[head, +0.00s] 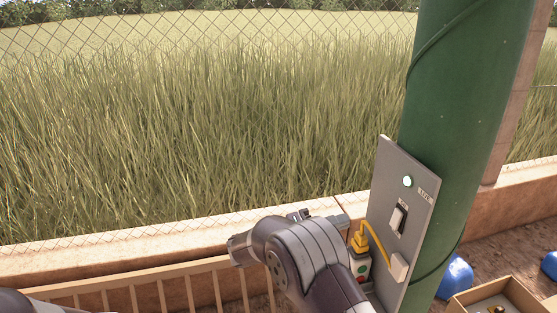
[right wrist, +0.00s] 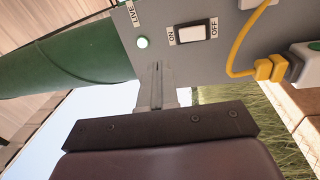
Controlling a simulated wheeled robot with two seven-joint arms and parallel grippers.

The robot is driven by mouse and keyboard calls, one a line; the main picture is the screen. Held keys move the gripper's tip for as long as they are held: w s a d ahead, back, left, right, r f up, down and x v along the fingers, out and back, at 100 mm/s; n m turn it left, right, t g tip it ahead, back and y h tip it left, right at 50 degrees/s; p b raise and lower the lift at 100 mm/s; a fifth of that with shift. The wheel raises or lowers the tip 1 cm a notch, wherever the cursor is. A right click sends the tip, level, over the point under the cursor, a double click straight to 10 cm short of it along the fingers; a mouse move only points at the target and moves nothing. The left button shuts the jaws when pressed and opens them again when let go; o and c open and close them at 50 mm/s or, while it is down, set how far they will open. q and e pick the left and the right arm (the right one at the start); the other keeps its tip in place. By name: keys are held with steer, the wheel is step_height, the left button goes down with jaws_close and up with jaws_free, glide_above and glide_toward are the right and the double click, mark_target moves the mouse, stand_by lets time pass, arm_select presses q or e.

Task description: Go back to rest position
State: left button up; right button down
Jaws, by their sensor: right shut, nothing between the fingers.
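My right gripper (head: 343,219) is shut and empty, in front of a grey panel (head: 389,178) on a green post. I cannot tell whether the fingertips touch the panel. The head view also shows the lamp (head: 407,182) and the switch (head: 398,219). A yellow cable (head: 375,240) runs from a white box on the panel to a yellow plug. My left gripper is out of view.
The green post (head: 465,90) stands right behind the panel. A low wall (head: 180,237) and a wooden rail (head: 150,280) run along the left. A wooden tray (head: 515,290) and blue objects (head: 456,277) lie at the lower right. Grass fills the background behind a wire fence.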

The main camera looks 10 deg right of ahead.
steer(key=w+a+f+t+y, duration=0.8)
steer(key=w+f+t+y, duration=0.2)
steer(key=t+y, duration=0.1)
steer(key=s+a+f+n+g+y+b, duration=0.1)
steer(key=s+a+f+y+b, duration=0.1)
steer(key=a+f+y, duration=0.3)
steer(key=s+f+g+y+b, duration=0.2)
steer(key=s+f+g, duration=0.2)
steer(key=s, duration=0.3)
steer(key=s+f+g+y+b, duration=0.2)
steer(key=s+f+g+y, duration=0.15)
steer(key=s, duration=0.45)
steer(key=s+d+f+g+h+b, duration=0.1)
steer(key=s+d+b, duration=0.1)
steer(key=s+d, duration=0.2)
steer(key=s+d+f+m+g+h+b, duration=0.1)
steer(key=s+d, duration=0.3)
steer(key=s, duration=0.7)
steer(key=shift+s+d+g+b, duration=0.25)
steer(key=shift+g+b, duration=0.2)
steer(key=shift+b, duration=0.35)
